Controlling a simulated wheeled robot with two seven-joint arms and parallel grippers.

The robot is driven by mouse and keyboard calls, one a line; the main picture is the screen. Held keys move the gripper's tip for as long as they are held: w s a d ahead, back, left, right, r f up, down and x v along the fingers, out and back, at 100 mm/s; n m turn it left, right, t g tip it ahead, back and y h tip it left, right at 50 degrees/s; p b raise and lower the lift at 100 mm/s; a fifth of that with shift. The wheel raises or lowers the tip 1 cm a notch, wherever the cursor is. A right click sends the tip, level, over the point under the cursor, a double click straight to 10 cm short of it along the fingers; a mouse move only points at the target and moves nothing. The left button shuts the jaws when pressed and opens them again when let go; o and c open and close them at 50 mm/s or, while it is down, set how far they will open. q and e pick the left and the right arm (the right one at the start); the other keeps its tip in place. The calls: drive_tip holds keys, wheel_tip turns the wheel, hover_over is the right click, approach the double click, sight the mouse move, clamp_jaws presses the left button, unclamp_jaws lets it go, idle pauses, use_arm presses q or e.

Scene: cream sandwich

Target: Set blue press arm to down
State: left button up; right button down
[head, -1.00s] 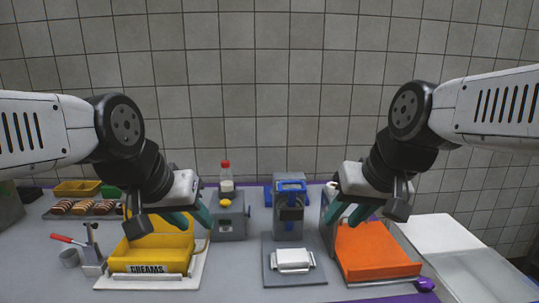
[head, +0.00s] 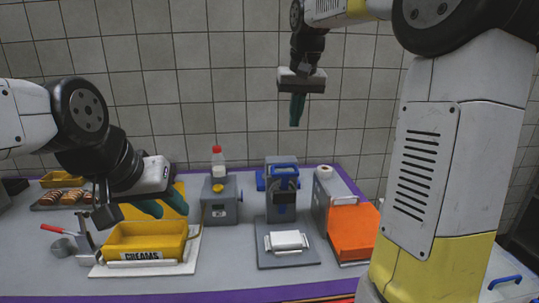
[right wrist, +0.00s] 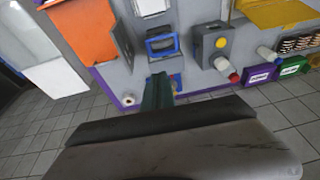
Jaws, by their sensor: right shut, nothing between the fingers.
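The press (head: 283,200) is a grey machine with a blue arm (head: 284,171) at its top, at the middle of the table. The blue arm also shows in the right wrist view (right wrist: 163,45). Whether the arm is up or down is hard to tell. My right gripper (head: 296,122) hangs fingers down, high above and behind the press, apart from it. Its teal fingers are shut and empty, and show in the right wrist view (right wrist: 158,92). My left gripper (head: 160,207) is over the yellow CREAMS bin, its fingers apart, nothing visible between them.
A grey plate (head: 288,258) with a white block stands in front of the press. The yellow bin (head: 145,240) is left, an orange tray (head: 352,232) right. A grey box with a yellow button (head: 219,203) and a red-capped bottle (head: 217,160) are left of the press.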

hover_over(281, 163)
drive_tip(key=f, duration=0.1)
drive_tip(key=w, duration=0.1)
drive_tip(key=shift+g+h, duration=0.3)
drive_tip(key=shift+g, duration=0.1)
drive_tip(key=x, duration=1)
drive_tip(key=shift+f, duration=0.15)
drive_tip(key=s, duration=0.1)
drive_tip(key=s+f, duration=0.1)
drive_tip(key=s, duration=0.1)
drive_tip(key=shift+f, duration=0.15)
drive_tip(key=shift+s+f, duration=0.25)
drive_tip(key=shift+s, duration=0.1)
drive_tip(key=shift+s, duration=0.1)
